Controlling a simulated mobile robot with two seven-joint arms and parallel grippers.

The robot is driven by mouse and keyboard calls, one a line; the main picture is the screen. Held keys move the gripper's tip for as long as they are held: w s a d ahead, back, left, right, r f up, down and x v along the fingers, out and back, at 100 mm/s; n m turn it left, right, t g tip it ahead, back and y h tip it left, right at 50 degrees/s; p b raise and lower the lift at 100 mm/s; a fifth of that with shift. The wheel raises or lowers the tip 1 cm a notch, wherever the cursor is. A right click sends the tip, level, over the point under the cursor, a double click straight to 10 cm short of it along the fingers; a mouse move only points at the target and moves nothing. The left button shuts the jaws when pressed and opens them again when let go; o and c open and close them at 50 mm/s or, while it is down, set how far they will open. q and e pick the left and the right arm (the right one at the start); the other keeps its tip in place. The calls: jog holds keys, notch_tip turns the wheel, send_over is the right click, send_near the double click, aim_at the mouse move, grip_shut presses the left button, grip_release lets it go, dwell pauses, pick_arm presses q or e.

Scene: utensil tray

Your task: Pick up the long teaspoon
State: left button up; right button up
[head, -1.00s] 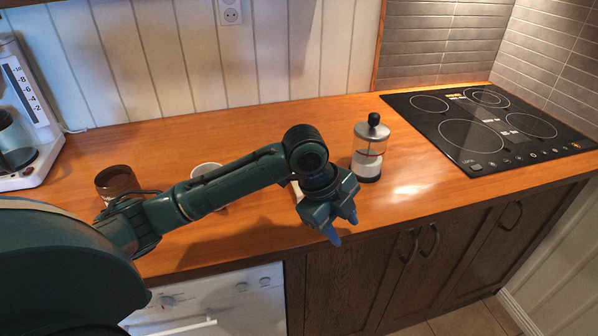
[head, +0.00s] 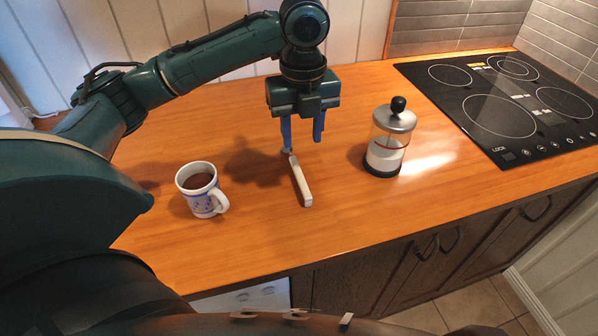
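A slim, long item with a pale top and brown side (head: 301,182) lies on the wooden counter, pointing from the back towards the front edge. A small greyish part shows at its far end, by a fingertip. It may be the long teaspoon, but I cannot tell for sure. My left gripper (head: 303,146) points down just behind it, with its two blue fingers apart and nothing seen between them. The left finger's tip is close to the item's far end; I cannot tell whether they touch. My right gripper is not in view.
A white and blue mug (head: 206,199) with dark drink stands to the left. A glass jar with a metal lid (head: 390,138) stands to the right. A black cooktop (head: 505,108) is at the far right. The counter's front edge is near; bare wood lies between the objects.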

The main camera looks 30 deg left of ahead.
aim_at(298, 172)
pick_arm(q)
notch_tip(298, 172, down, 3)
jog(key=shift+f, duration=0.2)
jog(key=shift+s+a+f, duration=0.1)
jog(key=shift+s+f, duration=0.1)
jog(key=shift+f, duration=1.15)
jog(key=shift+s+a+f, duration=0.1)
jog(key=shift+s+f, duration=0.1)
jog(key=shift+f, duration=1.1)
jog(key=shift+c, duration=0.3)
grip_shut()
